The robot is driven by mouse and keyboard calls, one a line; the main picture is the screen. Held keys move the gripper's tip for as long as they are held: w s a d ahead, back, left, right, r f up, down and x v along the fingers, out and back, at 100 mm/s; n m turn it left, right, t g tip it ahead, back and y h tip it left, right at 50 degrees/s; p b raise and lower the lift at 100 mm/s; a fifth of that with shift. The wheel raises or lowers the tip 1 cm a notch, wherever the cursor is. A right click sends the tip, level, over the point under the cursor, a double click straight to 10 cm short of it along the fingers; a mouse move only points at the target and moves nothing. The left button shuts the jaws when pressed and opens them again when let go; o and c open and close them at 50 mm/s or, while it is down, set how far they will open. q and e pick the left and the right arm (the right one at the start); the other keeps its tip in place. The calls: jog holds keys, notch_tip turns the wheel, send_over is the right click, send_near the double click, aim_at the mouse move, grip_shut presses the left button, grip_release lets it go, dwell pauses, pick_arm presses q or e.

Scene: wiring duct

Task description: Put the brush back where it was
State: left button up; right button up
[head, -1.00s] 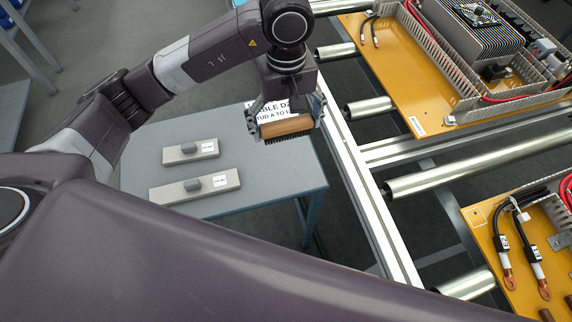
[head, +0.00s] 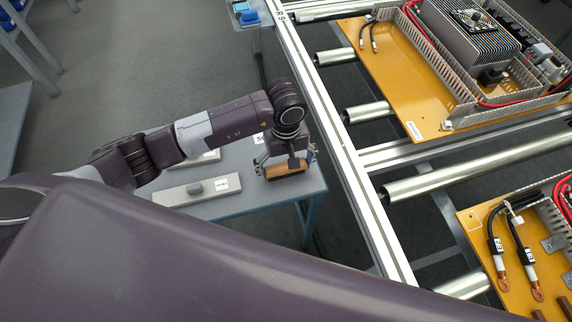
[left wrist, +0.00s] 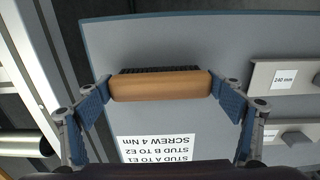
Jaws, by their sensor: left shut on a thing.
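The brush, with a brown wooden back and dark bristles, shows in the head view (head: 287,169) and in the left wrist view (left wrist: 160,85). My left gripper (head: 286,165) is shut on it, with one blue finger pad at each end of the wooden back. In the left wrist view my left gripper (left wrist: 165,92) holds the brush over the grey side table (head: 235,208); whether the bristles touch the table cannot be told. My right gripper is not in view.
A long grey block (head: 196,190) with a knob lies left of the brush, with another partly hidden behind my arm. A printed sheet (left wrist: 155,148) lies on the table. A metal rail (head: 330,150) with rollers and orange panels (head: 405,90) stands to the right.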

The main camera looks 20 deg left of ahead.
aim_at(286, 166)
pick_arm(q)
jog(key=shift+f+b, duration=0.2)
jog(key=shift+b, duration=0.1)
jog(key=o, duration=1.1)
jog(key=shift+r, duration=0.1)
jog(key=shift+w+r+p, duration=0.1)
jog(key=shift+r+p, duration=0.2)
jog(key=shift+r, duration=0.1)
notch_tip(286, 166, up, 12)
jog(key=b, duration=0.2)
jog(key=shift+f, duration=0.2)
